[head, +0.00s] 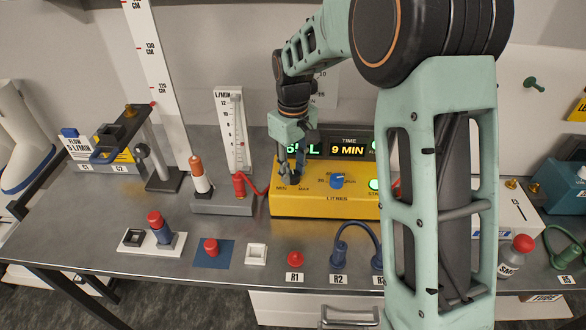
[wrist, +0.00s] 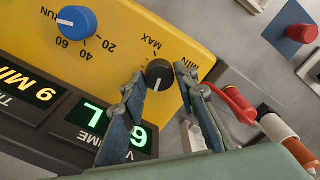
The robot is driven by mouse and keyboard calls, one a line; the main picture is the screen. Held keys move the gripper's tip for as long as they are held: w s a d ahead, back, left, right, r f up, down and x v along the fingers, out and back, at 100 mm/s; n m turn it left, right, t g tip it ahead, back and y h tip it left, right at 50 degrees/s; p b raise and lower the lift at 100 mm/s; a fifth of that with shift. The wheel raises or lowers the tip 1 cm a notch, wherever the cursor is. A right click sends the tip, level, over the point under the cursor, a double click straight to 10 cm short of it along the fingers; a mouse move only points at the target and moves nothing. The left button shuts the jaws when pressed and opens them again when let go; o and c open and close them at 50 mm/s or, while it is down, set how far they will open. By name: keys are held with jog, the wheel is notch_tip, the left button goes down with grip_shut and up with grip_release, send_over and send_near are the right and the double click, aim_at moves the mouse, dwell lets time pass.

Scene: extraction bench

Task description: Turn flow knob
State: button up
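The flow knob is a small black knob (wrist: 159,74) with a white pointer line, set between MIN and MAX marks on the yellow box (head: 325,205). In the wrist view its pointer points down and slightly left. My gripper (wrist: 159,72) is open, with one fingertip on each side of the knob. Narrow gaps seem to show, but I cannot tell whether either finger touches it. In the head view my gripper (head: 291,178) points down at the box's left end, and its fingers mostly hide the knob.
A blue dial (head: 337,181) sits right of the knob, also on the box (wrist: 215,25). Lit displays (head: 349,149) stand behind. A red-ended lead (head: 240,184) and a flow tube stand (head: 234,130) are close on the left. The bench front has several small parts.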

aim_at(294, 173)
jog(key=c, duration=0.6)
jog(key=shift+m, duration=1.3)
jog(key=o, duration=1.1)
jog(key=shift+o, duration=0.2)
notch_tip(294, 173, up, 12)
jog(key=shift+d+b, duration=0.1)
jog(key=shift+b, duration=0.2)
